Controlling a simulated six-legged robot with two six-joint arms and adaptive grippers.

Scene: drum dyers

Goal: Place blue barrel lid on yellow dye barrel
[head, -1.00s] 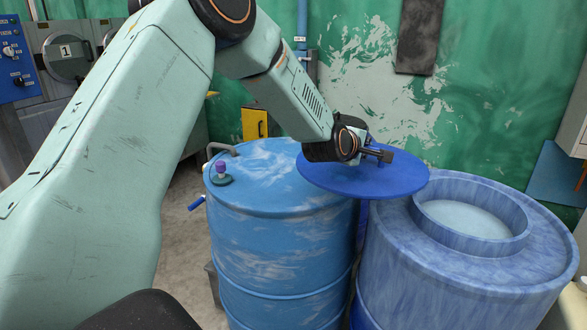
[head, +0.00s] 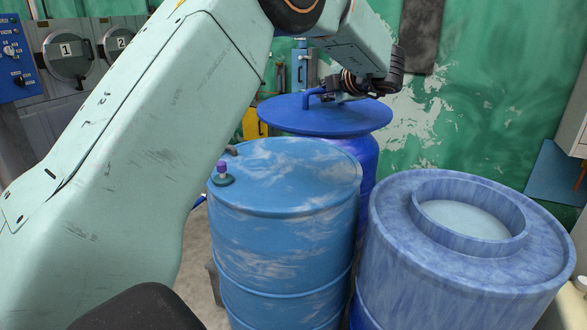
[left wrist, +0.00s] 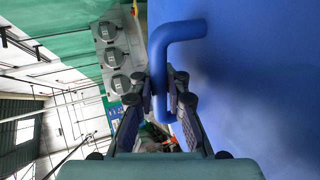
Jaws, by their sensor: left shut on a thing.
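The blue barrel lid (head: 350,119) is a flat round disc, held about level at the back in the head view. My left gripper (head: 318,94) is shut on its bent handle; in the left wrist view the fingers (left wrist: 160,105) close around the handle (left wrist: 182,32) and the lid (left wrist: 265,90) fills the right side. The lid is above a dark blue barrel (head: 367,158) whose top it hides; I cannot tell whether they touch. No yellow barrel can be made out. My right gripper is not in view.
A scuffed light blue barrel (head: 285,180) with a purple-capped bung stands in front. A wide blue barrel (head: 470,270) with a raised round opening stands at the right. A yellow panel (head: 251,124) is behind. Numbered machines (head: 70,52) stand at the back left, by open floor.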

